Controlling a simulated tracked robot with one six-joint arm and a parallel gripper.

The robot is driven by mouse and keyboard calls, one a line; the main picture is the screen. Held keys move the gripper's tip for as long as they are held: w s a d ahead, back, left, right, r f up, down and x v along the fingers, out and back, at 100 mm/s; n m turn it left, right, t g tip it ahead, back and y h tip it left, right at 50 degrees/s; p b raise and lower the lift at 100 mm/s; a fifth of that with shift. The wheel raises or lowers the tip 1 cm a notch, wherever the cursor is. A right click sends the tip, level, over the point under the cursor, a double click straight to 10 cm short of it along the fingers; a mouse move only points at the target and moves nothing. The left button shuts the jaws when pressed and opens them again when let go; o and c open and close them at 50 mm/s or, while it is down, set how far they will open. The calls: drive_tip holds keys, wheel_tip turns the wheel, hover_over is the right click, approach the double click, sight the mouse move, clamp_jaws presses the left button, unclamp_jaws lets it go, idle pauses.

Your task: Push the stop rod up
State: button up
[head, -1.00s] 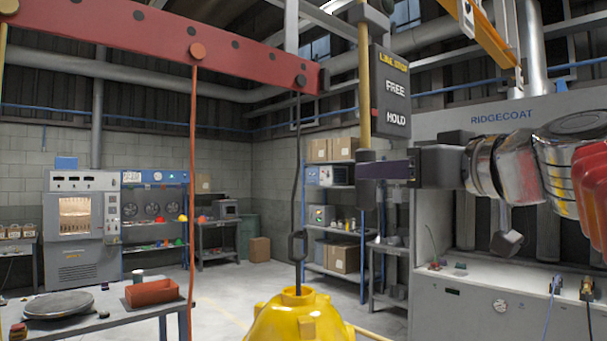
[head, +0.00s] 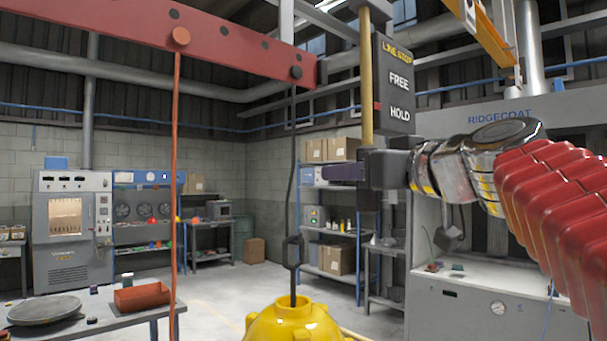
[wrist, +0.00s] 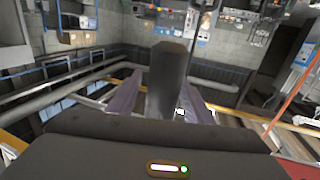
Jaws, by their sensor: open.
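The stop rod (head: 367,80) is a yellow upright rod beside a dark sign (head: 398,85) reading LINE STOP, FREE and HOLD. A small red mark shows at the sign's left edge, near HOLD. The rod's lower end is a dark grey grip (head: 368,200), partly hidden by my gripper. My gripper (head: 340,172) is open and level at the grip, with a purple finger reaching past it to the left. In the wrist view, the dark grip (wrist: 168,80) stands between my two spread purple fingers. I cannot tell whether either finger touches it.
A grey cabinet marked RIDGECOAT (head: 500,140) stands at right. Shelves (head: 330,235) stand behind the rod.

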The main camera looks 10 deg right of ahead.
drive_tip(key=shift+c, duration=0.5)
clamp_jaws()
drive_tip(key=shift+a, duration=0.1)
